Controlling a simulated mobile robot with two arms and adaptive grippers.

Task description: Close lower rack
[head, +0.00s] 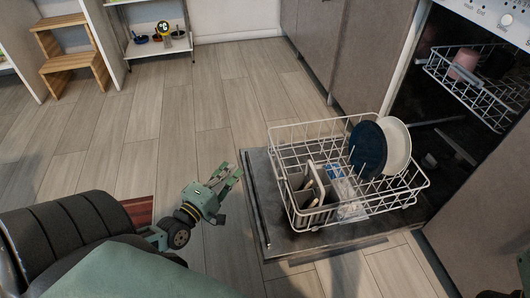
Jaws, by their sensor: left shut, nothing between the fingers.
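The lower rack (290,203), a white wire basket, is pulled out over the open dishwasher door (257,190), which lies flat and low. It holds a dark blue plate (367,150), a white plate (398,147) and a grey cutlery holder with cutlery. My left gripper (231,175) is shut and empty, left of the door's outer edge and apart from the rack.
The dishwasher's dark interior is at the right, with an upper rack (482,97) holding a pink cup (463,64). Grey cabinets (372,55) stand behind. A wooden step stool (66,58) and a shelf are at the back left.

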